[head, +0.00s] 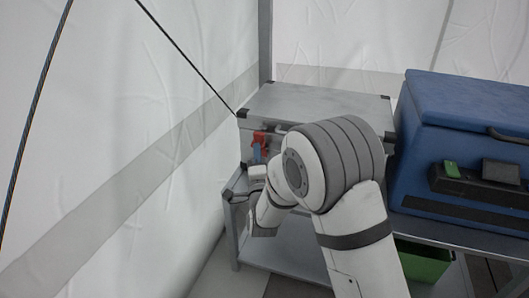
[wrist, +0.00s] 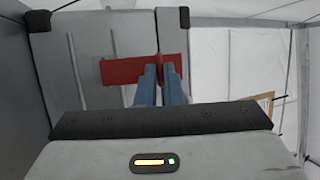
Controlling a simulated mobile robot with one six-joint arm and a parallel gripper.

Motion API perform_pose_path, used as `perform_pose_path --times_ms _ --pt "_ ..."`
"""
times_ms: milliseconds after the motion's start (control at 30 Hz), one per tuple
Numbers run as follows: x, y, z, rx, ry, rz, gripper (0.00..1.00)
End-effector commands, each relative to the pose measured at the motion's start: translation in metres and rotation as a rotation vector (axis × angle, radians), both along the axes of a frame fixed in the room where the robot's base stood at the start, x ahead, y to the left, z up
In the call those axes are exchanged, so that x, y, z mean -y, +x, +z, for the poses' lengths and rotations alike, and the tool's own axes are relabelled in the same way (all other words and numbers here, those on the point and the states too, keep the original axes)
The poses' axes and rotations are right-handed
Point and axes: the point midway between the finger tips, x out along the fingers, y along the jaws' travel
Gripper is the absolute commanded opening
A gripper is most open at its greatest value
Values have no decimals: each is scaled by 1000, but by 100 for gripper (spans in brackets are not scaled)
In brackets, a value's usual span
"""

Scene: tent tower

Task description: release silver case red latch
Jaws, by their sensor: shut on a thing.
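The silver case (head: 310,101) stands on a metal shelf against the tent wall, with dark corner caps. Its red latch (head: 260,139) is on the front face near the left end. In the wrist view the red latch (wrist: 122,70) spans the face of the silver case (wrist: 90,45). My gripper (wrist: 160,72) has its two blue-grey fingers close together on the upright part of the latch. In the head view my gripper (head: 258,154) is at the latch, partly hidden by my arm. The case's lid looks closed.
A large blue cooler box (head: 460,105) stands close on the right, with a green bin (head: 424,262) below it. The white tent wall (head: 110,120) is close on the left. A dark cord (head: 190,58) runs down to the case's corner.

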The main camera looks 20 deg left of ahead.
Motion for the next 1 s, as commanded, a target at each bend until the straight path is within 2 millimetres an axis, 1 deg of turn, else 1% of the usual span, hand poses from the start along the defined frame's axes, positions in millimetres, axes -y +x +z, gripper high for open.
perform_pose_path --times_ms 33,233,500,800,1000 --pt "-2 -2 -8 -8 -5 4 0" --pt "-4 -9 -26 -14 -8 4 0" --pt "-4 -13 -47 -19 -9 2 0" --pt "-4 -13 -61 -20 -7 0 0" --pt "-4 -13 -64 -18 -6 0 0"
